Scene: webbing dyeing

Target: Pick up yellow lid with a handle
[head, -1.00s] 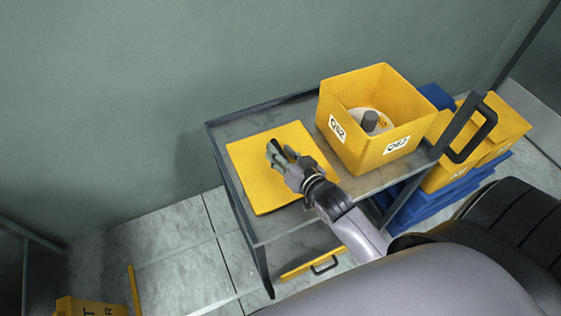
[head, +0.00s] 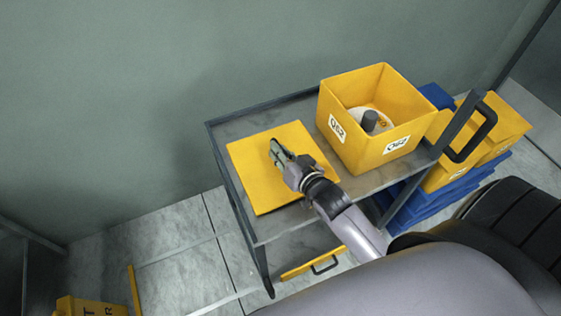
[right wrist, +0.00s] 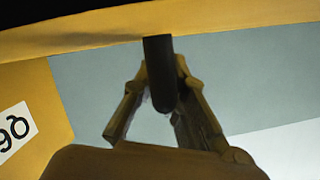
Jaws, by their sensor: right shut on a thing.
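The yellow lid (head: 262,184) lies flat on the left part of the grey cart's top shelf. My right gripper (head: 278,152) is over the middle of the lid, with its fingers shut on the handle. In the right wrist view the dark handle (right wrist: 160,72) stands between the two fingers, and a strip of yellow (right wrist: 95,30) crosses the top. In the head view the gripper hides most of the handle. My left gripper is not in view.
A labelled yellow bin (head: 350,149) with a white round item inside stands on the cart (head: 233,120), right of the lid. Another yellow panel with a dark handle (head: 325,264) shows low down. Blue crates (head: 405,215) and yellow boxes (head: 497,140) are at right.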

